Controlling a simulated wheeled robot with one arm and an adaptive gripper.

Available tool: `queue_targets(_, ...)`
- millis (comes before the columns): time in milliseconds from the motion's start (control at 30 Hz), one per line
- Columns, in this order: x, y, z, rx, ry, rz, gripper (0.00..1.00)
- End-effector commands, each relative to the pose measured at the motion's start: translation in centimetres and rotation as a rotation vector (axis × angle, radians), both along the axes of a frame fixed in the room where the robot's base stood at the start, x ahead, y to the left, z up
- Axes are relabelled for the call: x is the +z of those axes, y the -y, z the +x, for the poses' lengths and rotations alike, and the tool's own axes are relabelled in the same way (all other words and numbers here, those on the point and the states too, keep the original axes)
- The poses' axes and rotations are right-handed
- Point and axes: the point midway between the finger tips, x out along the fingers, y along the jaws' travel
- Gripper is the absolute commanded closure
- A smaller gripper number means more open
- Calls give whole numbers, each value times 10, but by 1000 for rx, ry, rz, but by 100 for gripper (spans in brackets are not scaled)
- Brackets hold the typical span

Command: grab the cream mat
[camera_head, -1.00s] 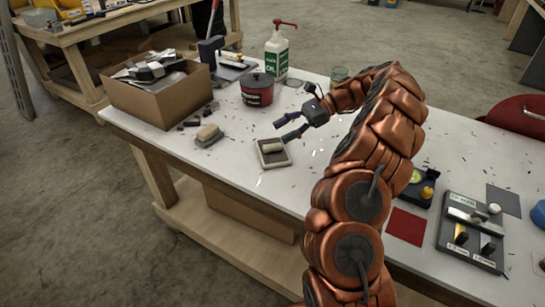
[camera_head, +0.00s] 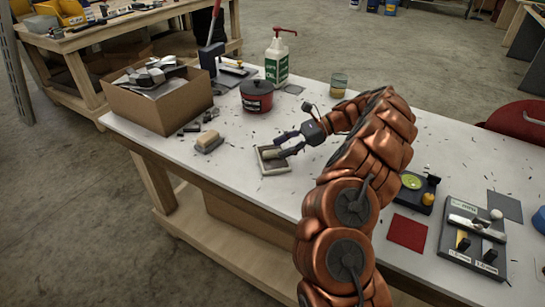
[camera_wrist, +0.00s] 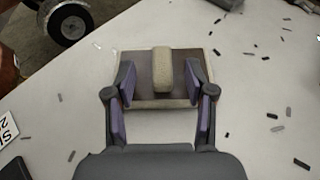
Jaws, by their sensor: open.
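The mat, a flat square with a pale cream rim and a darker grey-brown middle, lies on the white table (camera_head: 274,173). In the wrist view its near rim (camera_wrist: 160,104) shows clearly. A cream rounded block (camera_wrist: 163,70) lies on top of it, near its middle. My gripper (camera_head: 281,147) is open over the mat. In the wrist view its two purple-lined fingers (camera_wrist: 162,82) stand on either side of the block, with gaps to it, over the mat's near half. Whether the fingertips touch the mat cannot be told.
A tan-topped block (camera_head: 208,142) lies left of the mat. Behind stand a red pot (camera_head: 257,97), a green-labelled pump bottle (camera_head: 277,62) and a cardboard box (camera_head: 150,108) of metal parts. A red square (camera_head: 407,232) lies at right. Small dark scraps litter the table.

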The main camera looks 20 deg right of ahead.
Motion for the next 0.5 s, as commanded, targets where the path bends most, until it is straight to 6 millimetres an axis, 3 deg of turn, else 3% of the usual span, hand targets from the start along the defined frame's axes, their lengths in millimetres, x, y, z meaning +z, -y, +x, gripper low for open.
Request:
queue_targets(200,-9,-25,7,2,-1,3,46)
queue_targets(500,-12,-29,8,0,0,1,47)
